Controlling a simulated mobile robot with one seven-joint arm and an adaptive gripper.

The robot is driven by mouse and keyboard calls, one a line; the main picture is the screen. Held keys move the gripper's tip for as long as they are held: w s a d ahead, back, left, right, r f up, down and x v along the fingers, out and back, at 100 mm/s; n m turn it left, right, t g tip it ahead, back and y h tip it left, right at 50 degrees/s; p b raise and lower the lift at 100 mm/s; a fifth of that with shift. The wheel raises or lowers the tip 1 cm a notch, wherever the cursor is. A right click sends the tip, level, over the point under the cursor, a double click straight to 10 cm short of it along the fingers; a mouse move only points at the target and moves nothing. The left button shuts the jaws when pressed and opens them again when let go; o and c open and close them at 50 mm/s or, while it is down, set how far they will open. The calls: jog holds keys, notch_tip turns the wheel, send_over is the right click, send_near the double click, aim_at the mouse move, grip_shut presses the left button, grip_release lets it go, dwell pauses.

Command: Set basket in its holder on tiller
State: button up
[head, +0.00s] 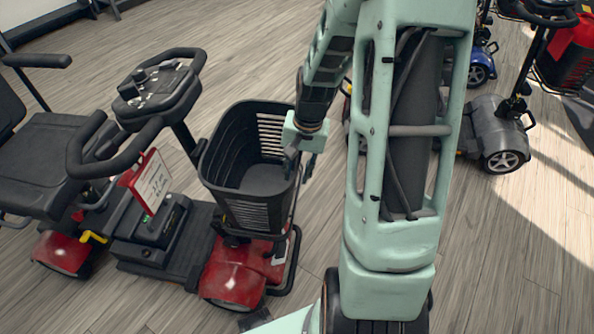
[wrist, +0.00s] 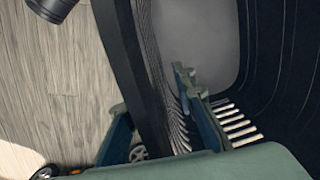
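The black basket (head: 249,204) stands roughly upright in front of the tiller (head: 184,134) of the red scooter, over its red nose. The basket's back is close to the tiller column. The holder is hidden behind the basket, so I cannot tell whether the basket is seated. My gripper (head: 300,165) is at the basket's right rim. In the wrist view, the fingers of my gripper (wrist: 152,100) straddle the basket wall (wrist: 128,62), one outside and one inside. The fingers are apart, with a gap showing between the inner finger and the rim.
The red scooter has a black seat (head: 50,150) at left and a red-and-white sign (head: 148,182) below its handlebar (head: 110,150). A grey scooter (head: 490,125) and a blue one (head: 480,65) stand behind my arm. Wood floor (head: 490,240) is clear at lower right.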

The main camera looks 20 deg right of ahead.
notch_tip(320, 180, up, 12)
jog(key=d, duration=0.1)
jog(key=shift+s+d, duration=0.15)
jog(key=shift+s, duration=0.25)
jog(key=shift+r, duration=0.1)
